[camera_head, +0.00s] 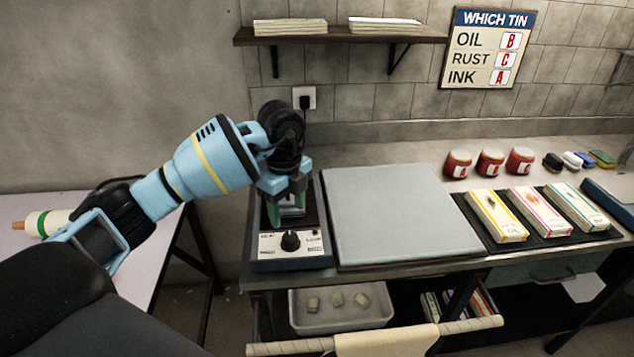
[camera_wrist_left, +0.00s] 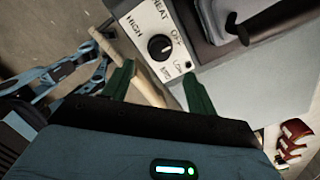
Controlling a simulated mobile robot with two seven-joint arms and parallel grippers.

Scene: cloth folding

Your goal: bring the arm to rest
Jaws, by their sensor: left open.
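My left arm comes in from the left in the head view, and its gripper (camera_head: 288,207) hangs over the blue heater unit (camera_head: 268,264), fingers pointing down. Its two green fingers stand apart with nothing visible between them. In the left wrist view the open fingers (camera_wrist_left: 158,88) show in front of the heater's white panel, with its black knob (camera_wrist_left: 160,47) beyond the gap. The knob also shows in the head view (camera_head: 290,240), just below the gripper. I cannot tell whether the fingertips touch the heater. My right gripper is not identifiable in either view.
A grey board (camera_head: 400,215) lies right of the heater. A shelf (camera_head: 340,37) hangs above. A cloth (camera_head: 388,342) hangs on the front rail. A white bin (camera_head: 340,310) sits below.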

